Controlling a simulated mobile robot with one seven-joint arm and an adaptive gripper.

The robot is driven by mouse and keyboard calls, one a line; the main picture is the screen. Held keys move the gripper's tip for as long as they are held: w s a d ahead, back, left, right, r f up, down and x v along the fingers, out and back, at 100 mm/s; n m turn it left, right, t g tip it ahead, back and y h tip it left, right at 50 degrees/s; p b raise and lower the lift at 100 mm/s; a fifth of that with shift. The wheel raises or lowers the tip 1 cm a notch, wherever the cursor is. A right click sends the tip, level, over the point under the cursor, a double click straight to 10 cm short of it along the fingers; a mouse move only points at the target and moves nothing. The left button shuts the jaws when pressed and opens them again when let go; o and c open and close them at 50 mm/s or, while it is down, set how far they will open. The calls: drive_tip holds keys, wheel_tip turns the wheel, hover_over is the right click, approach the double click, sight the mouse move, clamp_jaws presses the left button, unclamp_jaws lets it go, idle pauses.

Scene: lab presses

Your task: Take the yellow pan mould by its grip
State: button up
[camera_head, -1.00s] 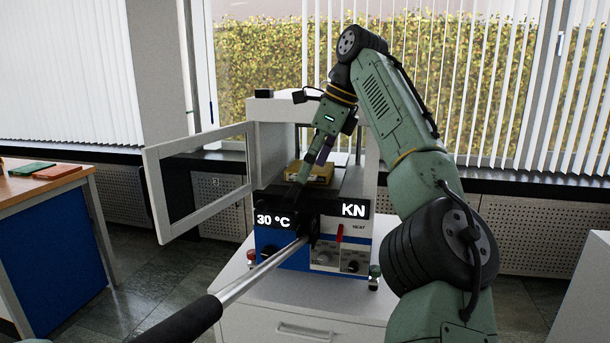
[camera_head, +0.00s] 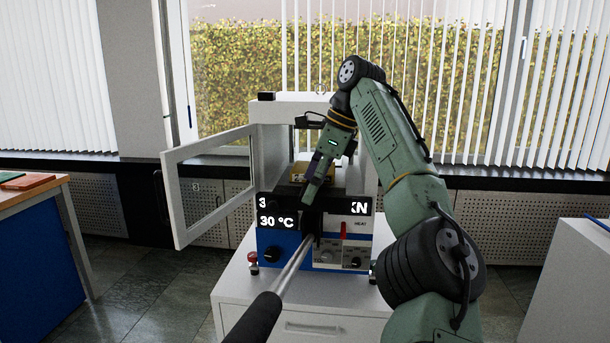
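The yellow pan mould (camera_head: 312,174) sits inside the lab press (camera_head: 268,150), on its bed behind the front display panel. It shows only in part; my arm and gripper cover much of it. Its grip cannot be made out. My gripper (camera_head: 309,203) points down at the front of the press, in front of the mould and overlapping the display in the picture. The fingers are small and dark here, so I cannot tell whether they are open or shut.
The press's framed door (camera_head: 183,205) stands swung open to the left. A long lever with a black handle (camera_head: 253,320) sticks out from the press front. The press stands on a white cabinet (camera_head: 235,290). A table (camera_head: 50,190) with flat plates is at left.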

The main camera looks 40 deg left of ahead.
drive_tip(key=shift+w+f, duration=0.1)
drive_tip(key=shift+c, duration=0.2)
drive_tip(key=c, duration=1.3)
